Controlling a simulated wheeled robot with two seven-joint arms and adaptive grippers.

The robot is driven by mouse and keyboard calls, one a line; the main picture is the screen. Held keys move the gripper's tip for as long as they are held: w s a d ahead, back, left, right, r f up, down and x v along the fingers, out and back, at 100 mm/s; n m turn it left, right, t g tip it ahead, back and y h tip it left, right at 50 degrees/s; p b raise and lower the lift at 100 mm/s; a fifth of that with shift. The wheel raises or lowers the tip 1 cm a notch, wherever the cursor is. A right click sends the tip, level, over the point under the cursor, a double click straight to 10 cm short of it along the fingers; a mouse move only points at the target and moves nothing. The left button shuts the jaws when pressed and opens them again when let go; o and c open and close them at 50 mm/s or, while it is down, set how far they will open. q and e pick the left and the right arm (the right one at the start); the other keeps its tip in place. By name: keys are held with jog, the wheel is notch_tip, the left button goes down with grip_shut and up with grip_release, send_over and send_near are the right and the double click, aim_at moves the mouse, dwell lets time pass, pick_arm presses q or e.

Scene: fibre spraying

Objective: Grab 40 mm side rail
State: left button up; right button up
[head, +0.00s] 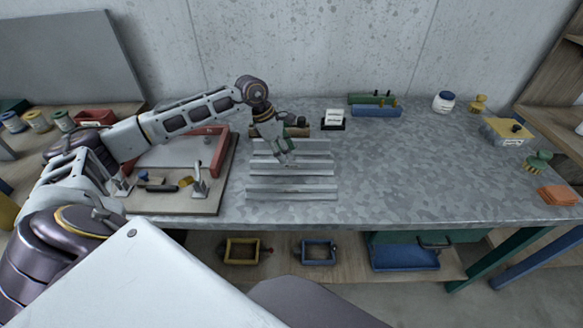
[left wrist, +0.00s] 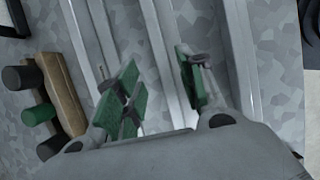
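Several long grey metal rails lie side by side on the metal-topped table in the head view; no size marks are readable, so I cannot tell which is the 40 mm side rail. My left gripper (head: 285,158) points down over the rear group of rails (head: 310,170). In the left wrist view my left gripper (left wrist: 158,90) is open, its green finger pads apart. One rail (left wrist: 158,45) runs through the gap between the fingers. Another rail (left wrist: 236,45) lies right of the fingers and one (left wrist: 85,45) left of them. My right gripper is not in view.
A board with a red frame (head: 219,150) and clamps stands left of the rails. A wooden block with dark and green rollers (left wrist: 62,95) lies close beside the gripper. A small white card stand (head: 334,118) is behind. The table's right middle (head: 420,165) is clear.

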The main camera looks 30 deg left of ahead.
aim_at(291, 168)
pick_arm(q)
jog(key=shift+x, duration=2)
jog(key=shift+s+d, duration=0.1)
jog(key=shift+c, duration=0.5)
grip_shut()
